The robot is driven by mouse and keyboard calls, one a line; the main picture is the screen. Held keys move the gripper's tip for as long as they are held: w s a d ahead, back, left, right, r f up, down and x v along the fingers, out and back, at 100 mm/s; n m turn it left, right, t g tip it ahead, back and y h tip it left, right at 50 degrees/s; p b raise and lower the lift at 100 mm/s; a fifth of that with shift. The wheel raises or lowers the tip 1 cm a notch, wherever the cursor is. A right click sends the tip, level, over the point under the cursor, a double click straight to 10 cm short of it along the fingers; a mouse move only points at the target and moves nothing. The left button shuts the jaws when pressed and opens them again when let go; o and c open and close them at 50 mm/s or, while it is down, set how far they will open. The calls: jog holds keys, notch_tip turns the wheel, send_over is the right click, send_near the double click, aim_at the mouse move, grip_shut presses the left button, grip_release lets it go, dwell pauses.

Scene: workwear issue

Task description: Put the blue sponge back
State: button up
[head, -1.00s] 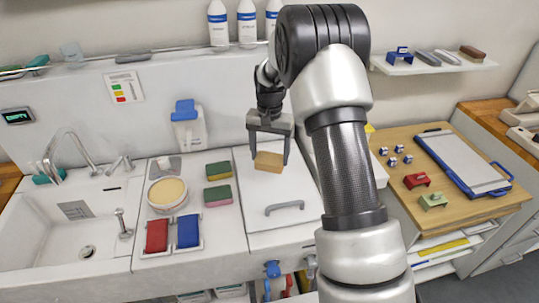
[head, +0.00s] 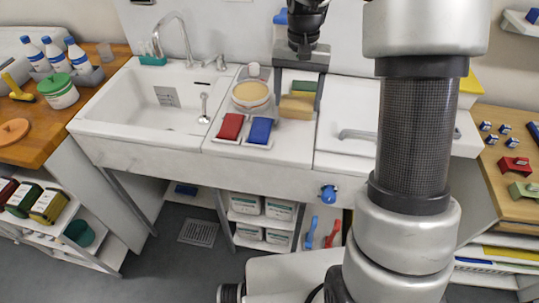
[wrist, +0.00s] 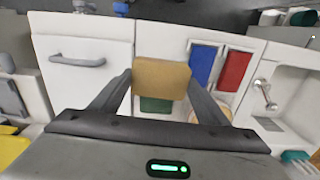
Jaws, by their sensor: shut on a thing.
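My gripper (head: 297,103) is shut on a tan, sponge-like block (head: 296,108), held over the white counter beside the sink. In the wrist view the block (wrist: 161,78) sits between both fingertips, tan face to the camera; its underside is hidden, so I cannot tell whether it has a blue side. A green-topped sponge (head: 304,86) lies just behind the block in the head view; a green patch also shows below it in the wrist view (wrist: 155,105). A blue folded item (head: 260,131) lies left of the block in a white tray; I cannot tell whether it is a sponge.
A red folded item (head: 231,126) lies beside the blue one. A round tub (head: 251,95) with a cream top stands behind them. The sink (head: 165,98) is at the left. A white lid with a grey handle (head: 357,134) is right of my gripper.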

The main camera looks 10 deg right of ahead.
aim_at(293, 116)
jog(key=shift+s+a+f, duration=0.45)
jog(key=shift+a+f, duration=0.1)
jog(key=shift+f, duration=0.15)
notch_tip(293, 116, down, 4)
jog(key=shift+w+f, duration=0.1)
jog(key=shift+f, duration=0.05)
jog(key=shift+f+b, duration=0.3)
jog(key=shift+f, duration=1.9)
jog(key=shift+f, duration=0.15)
jog(key=o, duration=0.7)
